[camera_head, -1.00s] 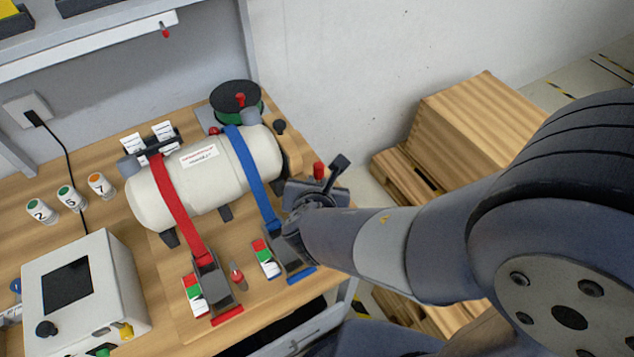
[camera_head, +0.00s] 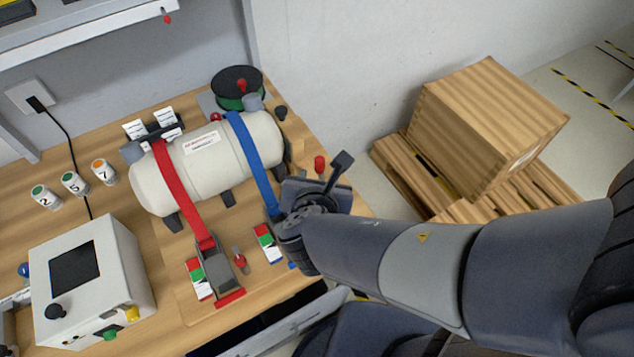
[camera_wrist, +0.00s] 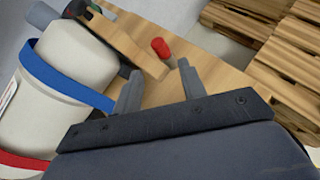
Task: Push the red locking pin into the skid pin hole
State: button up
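A red-topped pin (camera_head: 320,163) stands near the table's right edge in the head view, just behind my gripper. In the wrist view a red cylinder, apparently this pin (camera_wrist: 161,47), stands beyond my fingertips at the edge of a wooden board (camera_wrist: 128,40). My gripper (camera_wrist: 158,80) is open, with two grey fingers apart and nothing between them. A second small red-handled piece (camera_head: 239,260) lies between the two strap ratchets. I cannot make out the skid pin hole; my wrist covers part of the skid's right side in the head view.
A white tank (camera_head: 207,180) is held by a red strap (camera_head: 177,195) and a blue strap (camera_head: 252,160). A green-black spool (camera_head: 237,90) stands behind it. A control box (camera_head: 85,285) is at front left. A wooden crate (camera_head: 485,125) on a pallet stands right of the table.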

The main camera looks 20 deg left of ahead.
jog(key=shift+p+v, duration=0.4)
jog(key=shift+v, duration=2.3)
